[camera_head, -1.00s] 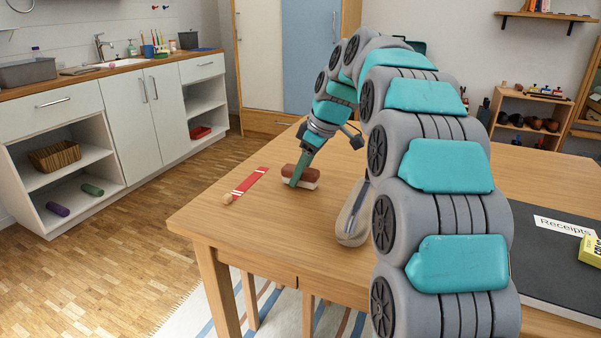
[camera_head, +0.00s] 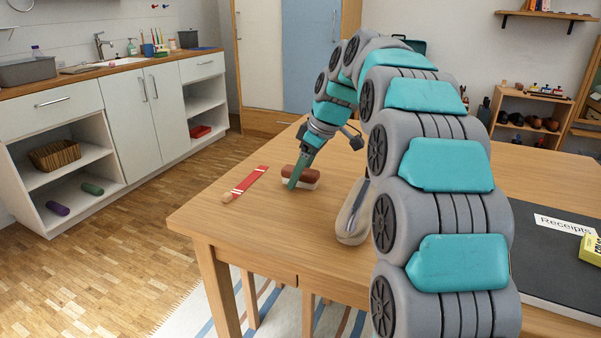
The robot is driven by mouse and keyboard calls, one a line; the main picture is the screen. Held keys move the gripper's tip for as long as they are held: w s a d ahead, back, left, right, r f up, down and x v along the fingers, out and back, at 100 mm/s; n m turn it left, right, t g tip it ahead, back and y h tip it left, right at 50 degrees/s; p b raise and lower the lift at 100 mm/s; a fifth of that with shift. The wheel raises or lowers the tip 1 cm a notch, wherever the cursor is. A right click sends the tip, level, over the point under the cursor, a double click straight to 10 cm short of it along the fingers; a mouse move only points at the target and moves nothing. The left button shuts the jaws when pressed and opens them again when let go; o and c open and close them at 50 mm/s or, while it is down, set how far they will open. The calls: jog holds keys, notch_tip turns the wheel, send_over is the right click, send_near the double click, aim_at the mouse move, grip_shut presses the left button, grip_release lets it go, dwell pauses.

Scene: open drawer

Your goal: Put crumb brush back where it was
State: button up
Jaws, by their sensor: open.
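The crumb brush (camera_head: 309,177), with a brown-red back and a pale underside, lies on the wooden table (camera_head: 225,222) near its far left part. My gripper (camera_head: 292,184) points down at the brush, its green finger in front of the brush's left part. The jaws are open. The finger hides part of the brush, and I cannot tell whether it touches it.
A red strip with white bands and a wooden end (camera_head: 246,182) lies left of the brush. A beige pouch-like item (camera_head: 349,226) lies to the right, partly hidden by my arm. A dark "Receipts" folder (camera_head: 545,262) with a yellow box (camera_head: 591,250) is at right. Table between is clear.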

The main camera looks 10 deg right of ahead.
jog(key=v, duration=1.2)
jog(key=shift+r+p, duration=0.2)
jog(key=shift+p, duration=0.15)
dwell(1.7)
